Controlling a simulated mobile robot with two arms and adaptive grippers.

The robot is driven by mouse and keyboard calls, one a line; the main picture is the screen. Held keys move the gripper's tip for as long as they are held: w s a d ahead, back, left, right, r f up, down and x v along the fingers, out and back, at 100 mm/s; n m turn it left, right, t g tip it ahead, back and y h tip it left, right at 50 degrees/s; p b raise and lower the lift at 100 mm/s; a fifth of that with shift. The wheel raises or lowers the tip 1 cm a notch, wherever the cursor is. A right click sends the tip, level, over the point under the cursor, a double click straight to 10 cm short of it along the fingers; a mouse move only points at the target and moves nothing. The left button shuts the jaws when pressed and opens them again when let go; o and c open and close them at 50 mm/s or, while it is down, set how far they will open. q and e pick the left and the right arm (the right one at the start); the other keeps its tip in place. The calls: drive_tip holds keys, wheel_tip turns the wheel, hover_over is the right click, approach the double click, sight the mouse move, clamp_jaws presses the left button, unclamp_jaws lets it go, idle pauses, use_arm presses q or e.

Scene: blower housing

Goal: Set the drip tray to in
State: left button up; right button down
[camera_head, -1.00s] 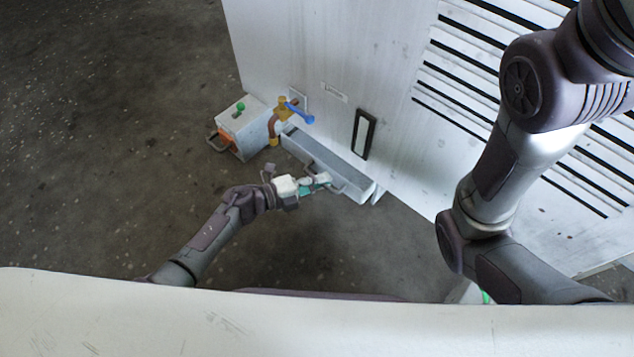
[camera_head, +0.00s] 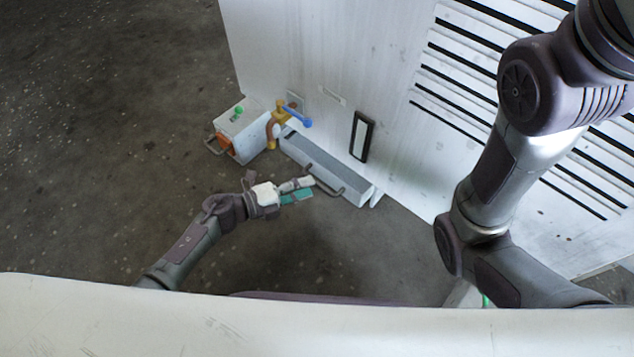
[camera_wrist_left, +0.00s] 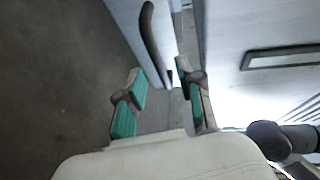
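The drip tray (camera_head: 310,158) is a long, pale open-topped box low against the white housing, with a curved handle (camera_head: 326,188) on its outer side. My left gripper (camera_head: 304,190) is open and empty beside the handle, apart from it. In the left wrist view the tray (camera_wrist_left: 133,28) with its dark handle (camera_wrist_left: 151,40) lies beyond the teal-padded fingertips of the left gripper (camera_wrist_left: 160,84), nothing held between them. My right arm crosses the right of the head view; its gripper is out of view.
The white housing (camera_head: 310,55) has a black-framed window (camera_head: 361,136) above the tray. A yellow tap with a blue lever (camera_head: 297,116) and a grey box with a green knob (camera_head: 243,125) stand at the tray's far end. The floor (camera_head: 110,130) at left is clear.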

use_arm(q)
drive_tip(key=v, duration=0.7)
drive_tip(key=shift+s+a+r, duration=0.1)
drive_tip(key=shift+a, duration=0.05)
